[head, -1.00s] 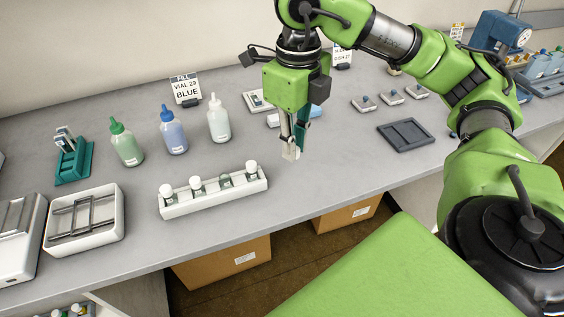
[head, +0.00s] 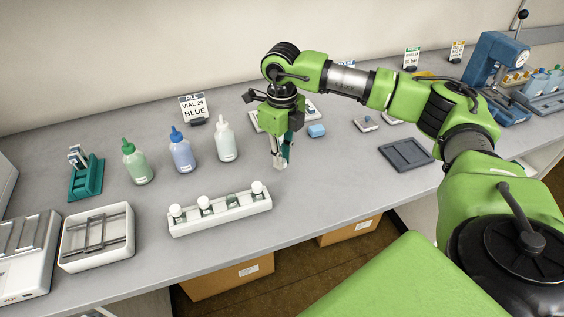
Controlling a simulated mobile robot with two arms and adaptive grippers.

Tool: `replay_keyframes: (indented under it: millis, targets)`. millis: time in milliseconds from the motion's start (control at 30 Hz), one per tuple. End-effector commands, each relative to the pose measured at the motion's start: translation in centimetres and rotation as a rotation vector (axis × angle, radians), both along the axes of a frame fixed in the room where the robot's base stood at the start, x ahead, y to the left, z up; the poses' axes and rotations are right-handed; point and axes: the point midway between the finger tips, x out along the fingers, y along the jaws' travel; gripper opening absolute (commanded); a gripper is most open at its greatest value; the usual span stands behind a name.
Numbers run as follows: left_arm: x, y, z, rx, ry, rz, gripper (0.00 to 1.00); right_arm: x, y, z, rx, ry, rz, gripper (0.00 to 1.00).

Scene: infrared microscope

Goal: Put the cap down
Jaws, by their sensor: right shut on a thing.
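My right gripper (head: 279,163) points down over the bench, behind and to the right of the white vial rack (head: 222,216). It is shut on the cap (head: 279,167), a small pale piece at the fingertips, mostly hidden by the fingers. I cannot tell whether the cap touches the bench. The rack holds a row of vials. White caps (head: 257,187) top most of them; the vial third from the left (head: 232,199) shows no white cap. My left gripper is out of view.
Green, blue and white squeeze bottles (head: 182,153) stand left of my gripper, before a sign (head: 194,108) reading "VIAL 29 BLUE". The bench between rack and tray is clear.

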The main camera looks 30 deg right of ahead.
Motion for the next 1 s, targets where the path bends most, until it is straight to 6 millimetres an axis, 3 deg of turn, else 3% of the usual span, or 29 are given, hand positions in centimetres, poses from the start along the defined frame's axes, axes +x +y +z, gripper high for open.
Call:
replay_keyframes:
  millis: [233, 633, 667, 700, 1000]
  targets:
    - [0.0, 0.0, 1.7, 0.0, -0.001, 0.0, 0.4, 0.1, 0.0, -2.9, 0.0, 0.002, 0.0, 0.0]
    - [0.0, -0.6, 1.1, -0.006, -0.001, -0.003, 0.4, 0.1, 0.0, -3.8, 0.001, 0.001, 0.0, 0.0]
    - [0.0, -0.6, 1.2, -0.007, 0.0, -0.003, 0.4, 0.1, 0.0, -3.6, 0.001, 0.001, 0.0, 0.22]
    - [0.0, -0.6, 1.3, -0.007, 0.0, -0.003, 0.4, 0.1, 0.0, -3.5, 0.001, 0.001, 0.0, 0.31]
    - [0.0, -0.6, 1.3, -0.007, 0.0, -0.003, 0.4, 0.1, 0.0, -3.5, 0.001, 0.001, -0.001, 0.31]
